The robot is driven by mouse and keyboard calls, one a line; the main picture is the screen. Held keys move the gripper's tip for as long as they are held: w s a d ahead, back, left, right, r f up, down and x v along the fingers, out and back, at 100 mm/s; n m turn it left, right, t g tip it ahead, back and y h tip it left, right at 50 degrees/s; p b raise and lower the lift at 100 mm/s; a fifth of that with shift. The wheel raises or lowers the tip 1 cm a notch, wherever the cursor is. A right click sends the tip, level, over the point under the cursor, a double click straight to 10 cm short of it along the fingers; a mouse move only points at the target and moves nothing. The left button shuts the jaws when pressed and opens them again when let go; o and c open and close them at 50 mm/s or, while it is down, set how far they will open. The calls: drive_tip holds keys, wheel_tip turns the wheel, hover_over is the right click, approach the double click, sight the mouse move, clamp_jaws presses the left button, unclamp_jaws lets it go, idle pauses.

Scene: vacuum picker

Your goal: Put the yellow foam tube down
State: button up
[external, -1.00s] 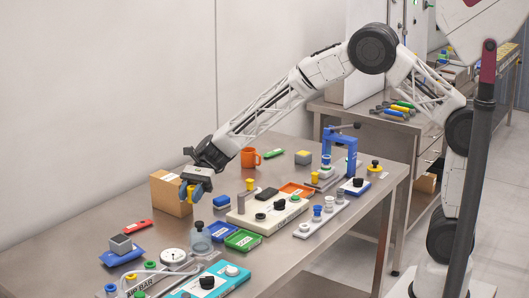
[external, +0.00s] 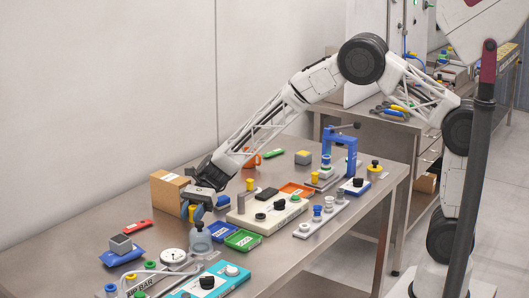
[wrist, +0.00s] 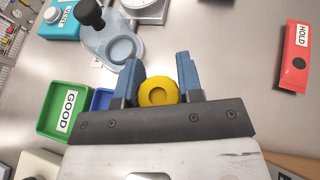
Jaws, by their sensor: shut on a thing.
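The yellow foam tube (wrist: 158,92) shows end-on in the wrist view, upright between the two blue fingers of my gripper (wrist: 159,80). The fingers are shut on its sides. In the external view, my gripper (external: 192,212) is low over the table, in front of the cardboard box (external: 164,193). Only a small yellow part of the tube (external: 184,209) shows there between the fingers. Its lower end is hard to make out, so I cannot tell whether it touches the table.
A clear cup with a black knob (external: 199,242) stands close in front. A blue tray (external: 215,230) and a green GOOD tray (external: 243,239) lie to the right. The red HOLD block (external: 138,226) lies to the left. Bare metal table (wrist: 235,60) shows between my gripper and that block.

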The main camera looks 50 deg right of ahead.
drive_tip(key=shift+f, duration=1.15)
drive_tip(key=shift+f, duration=0.6)
drive_tip(key=o, duration=0.9)
drive_tip(key=shift+f, duration=0.1)
drive_tip(key=shift+s, duration=0.1)
drive_tip(key=shift+r, duration=0.6)
drive_tip(key=v, duration=1.2)
drive_tip(key=shift+r, duration=0.2)
